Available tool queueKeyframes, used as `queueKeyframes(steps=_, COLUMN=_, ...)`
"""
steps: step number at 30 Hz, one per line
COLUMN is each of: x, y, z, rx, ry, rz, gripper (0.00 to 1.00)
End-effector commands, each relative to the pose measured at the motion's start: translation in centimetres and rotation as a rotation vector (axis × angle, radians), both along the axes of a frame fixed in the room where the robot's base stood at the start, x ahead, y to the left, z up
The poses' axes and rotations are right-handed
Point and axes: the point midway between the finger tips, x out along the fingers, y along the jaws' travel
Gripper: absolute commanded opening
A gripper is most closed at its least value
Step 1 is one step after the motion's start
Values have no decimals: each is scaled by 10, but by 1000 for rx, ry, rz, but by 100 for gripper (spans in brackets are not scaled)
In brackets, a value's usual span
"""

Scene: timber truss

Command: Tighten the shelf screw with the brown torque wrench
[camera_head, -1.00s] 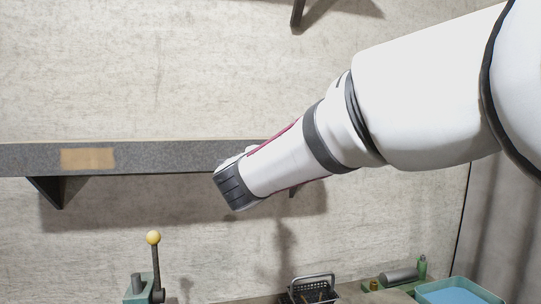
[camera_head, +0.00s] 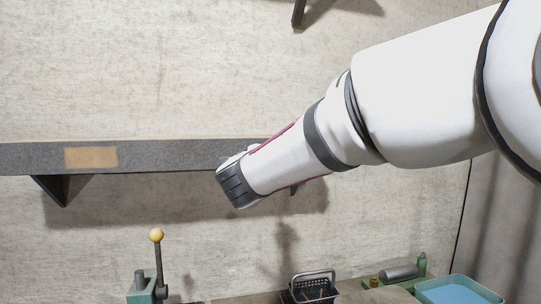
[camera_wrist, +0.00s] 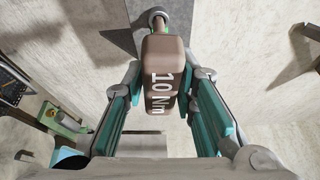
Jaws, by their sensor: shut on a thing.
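In the wrist view my gripper (camera_wrist: 162,118) is shut on the brown torque wrench (camera_wrist: 163,62), between its two teal-padded fingers. The wrench body is marked "10 Nm". Its metal ring-shaped head (camera_wrist: 157,18) points away from me, over or against the grey shelf; I cannot tell whether it is seated on a screw. The shelf screw itself cannot be made out. In the head view the grey shelf (camera_head: 200,158) runs along the wall, and my arm covers its right part. The gripper's fingers and the wrench are hidden there behind my wrist.
A tan label (camera_head: 91,157) is on the shelf front, with a dark bracket (camera_head: 62,188) below. Under the shelf stand a yellow-knobbed lever (camera_head: 157,262), a black basket (camera_head: 312,289), a green bottle (camera_head: 422,265) and a blue tray (camera_head: 460,290).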

Motion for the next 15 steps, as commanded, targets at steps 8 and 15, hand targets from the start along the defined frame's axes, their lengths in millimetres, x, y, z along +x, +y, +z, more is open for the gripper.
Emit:
queueKeyframes(steps=8, x=-8, y=-2, z=1, rx=0, ry=-1, rz=0, gripper=0)
queueKeyframes(steps=15, x=-14, y=-4, z=1, rx=0, ry=0, rz=0, gripper=0)
